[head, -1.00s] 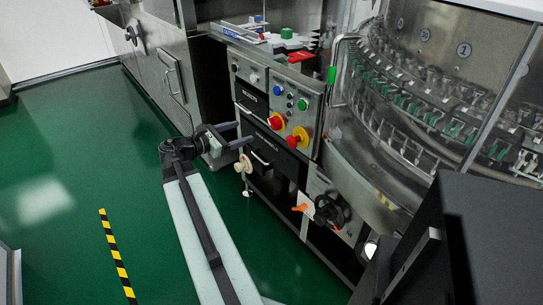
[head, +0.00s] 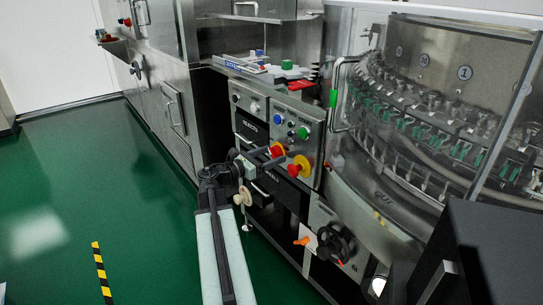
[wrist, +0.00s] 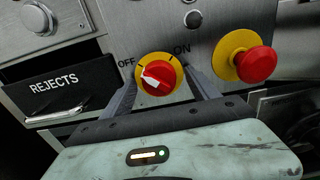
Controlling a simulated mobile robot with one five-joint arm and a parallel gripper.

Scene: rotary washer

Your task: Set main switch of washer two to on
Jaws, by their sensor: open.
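The main switch (wrist: 158,74) is a red rotary knob on a yellow plate, with OFF marked at its upper left and ON at its upper right. A white mark on the knob points left, towards the OFF side. In the head view the switch (head: 277,149) is partly covered by my gripper's fingers. My gripper (wrist: 159,77) is open, with one dark finger on each side of the switch in the wrist view. Whether the fingers touch the knob cannot be told. In the head view my gripper (head: 273,157) reaches the front of the control panel.
A red mushroom button (wrist: 256,64) on a yellow plate sits close to the right of the switch. A black REJECTS drawer (wrist: 62,88) is at the left. The glazed washer drum (head: 430,130) stands to the right of the panel. Green floor (head: 100,200) lies open at left.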

